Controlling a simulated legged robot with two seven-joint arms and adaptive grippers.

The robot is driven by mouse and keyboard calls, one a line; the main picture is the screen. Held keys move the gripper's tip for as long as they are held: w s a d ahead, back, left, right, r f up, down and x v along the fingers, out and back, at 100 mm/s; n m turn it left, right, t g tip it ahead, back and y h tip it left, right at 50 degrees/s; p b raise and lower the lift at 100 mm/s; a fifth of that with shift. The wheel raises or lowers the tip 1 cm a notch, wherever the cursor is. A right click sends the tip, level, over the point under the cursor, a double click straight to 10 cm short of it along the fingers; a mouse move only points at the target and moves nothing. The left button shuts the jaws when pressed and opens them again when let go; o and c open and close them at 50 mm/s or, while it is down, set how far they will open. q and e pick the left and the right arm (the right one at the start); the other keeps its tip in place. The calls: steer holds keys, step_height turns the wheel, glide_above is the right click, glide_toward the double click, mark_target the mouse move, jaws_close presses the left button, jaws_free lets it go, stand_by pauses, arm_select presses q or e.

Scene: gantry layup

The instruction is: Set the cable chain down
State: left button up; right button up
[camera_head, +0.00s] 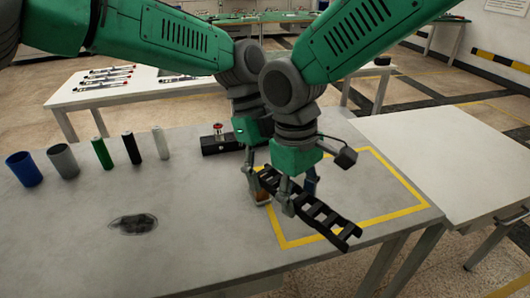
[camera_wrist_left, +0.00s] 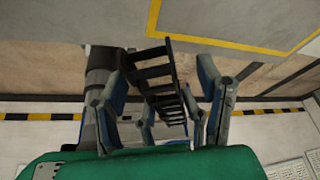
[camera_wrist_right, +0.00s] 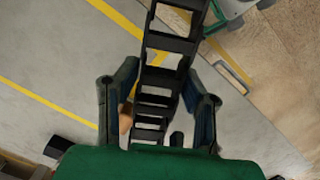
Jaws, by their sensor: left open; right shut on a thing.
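The black cable chain (camera_head: 325,219) is a ladder-like strip running diagonally over the yellow-outlined area (camera_head: 402,209) of the grey table. Its near end reaches across the front yellow line. I cannot tell whether it touches the tabletop. My right gripper (camera_head: 298,194) is shut on the chain, which also runs between its fingers in the right wrist view (camera_wrist_right: 165,65). My left gripper (camera_head: 256,184) is open at the chain's far end. In the left wrist view the chain (camera_wrist_left: 155,72) shows between its spread fingers. The far end is partly hidden by my grippers.
A blue cup (camera_head: 24,169), a grey cup (camera_head: 63,161) and several small cylinders (camera_head: 132,148) stand at the left. A black box (camera_head: 219,145) with a red-topped part sits behind my grippers. A dark oval recess (camera_head: 133,224) lies front left. The right side of the outline is bare.

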arm_select(q)
steer(key=shift+s+d+f, duration=0.1)
steer(key=shift+f, duration=0.2)
steer(key=c, duration=1.3)
jaws_close()
arm_select(e)
steer(key=o, duration=1.3)
